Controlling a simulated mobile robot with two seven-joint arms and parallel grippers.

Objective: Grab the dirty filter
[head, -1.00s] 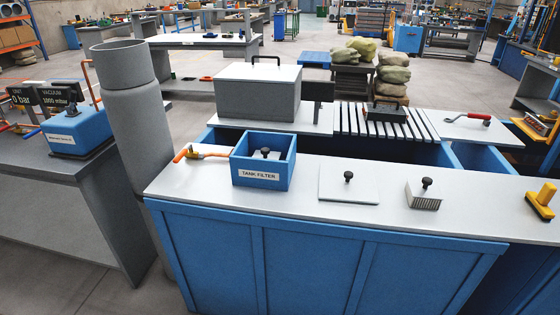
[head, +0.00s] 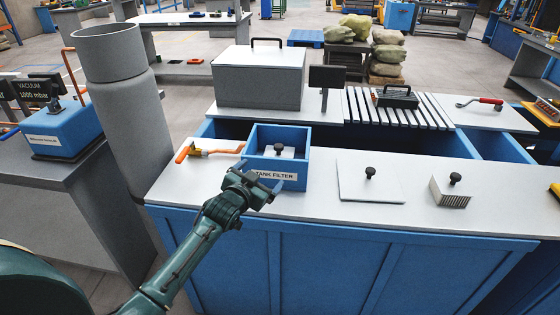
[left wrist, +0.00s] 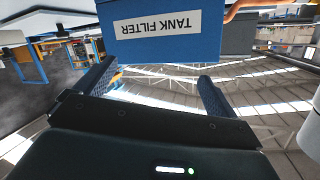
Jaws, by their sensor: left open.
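A blue open box labelled TANK FILTER (head: 296,186) stands on the white counter. Inside it sits a piece with a black knob (head: 278,149); its lower part is hidden by the walls. A ribbed filter block with a black knob (head: 450,193) stands at the counter's right. I cannot tell from looks which one is dirty. My left gripper (head: 260,180) is open and empty, in front of the box and overlapping its label. In the left wrist view, the box (left wrist: 165,45) appears upside down beyond the spread fingers (left wrist: 157,72). My right gripper is not in view.
A flat lid with a black knob (head: 369,185) lies between box and ribbed block. An orange-handled valve (head: 205,151) is left of the box. A wide grey pipe (head: 130,130) rises at left. Behind are a grey lidded case (head: 272,80) and slatted rack (head: 395,112).

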